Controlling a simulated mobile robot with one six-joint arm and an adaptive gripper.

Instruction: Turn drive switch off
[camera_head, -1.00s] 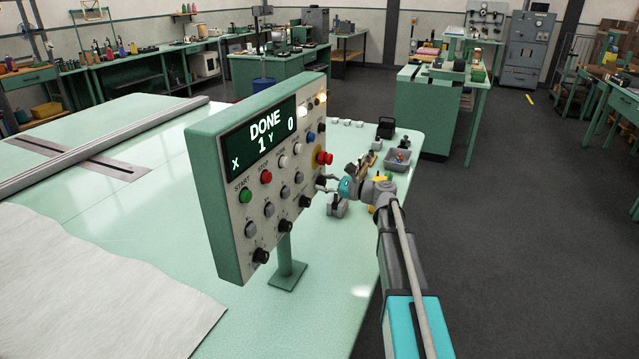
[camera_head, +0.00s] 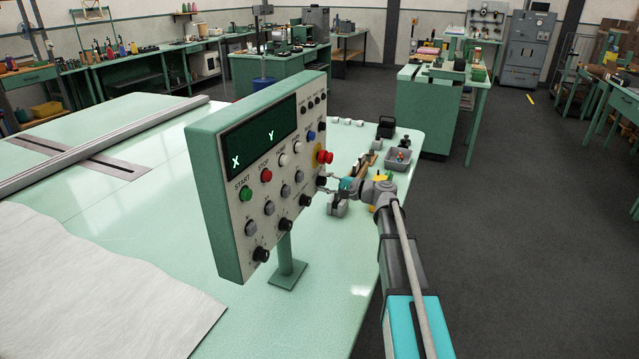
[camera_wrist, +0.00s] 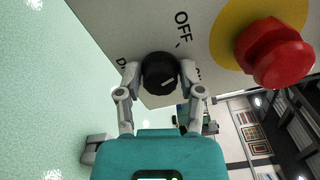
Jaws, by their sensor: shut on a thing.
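The control panel (camera_head: 230,185) stands on a post over the pale green table, its display showing only X and Y. The drive switch (camera_wrist: 159,72) is a round black knob with a white pointer mark, at the panel's lower right corner. The word OFF is printed beside it; other lettering is partly hidden by my fingers. My gripper (camera_wrist: 159,76) has its fingers shut on the knob, one on each side. In the head view my gripper (camera_head: 328,181) reaches the panel's right edge, and the knob is hardly distinguishable there.
A red emergency button (camera_wrist: 275,53) on a yellow plate sits close to the knob; it also shows in the head view (camera_head: 325,157). More buttons and knobs cover the panel face. A grey bin (camera_head: 398,160) and small items lie on the table behind my arm.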

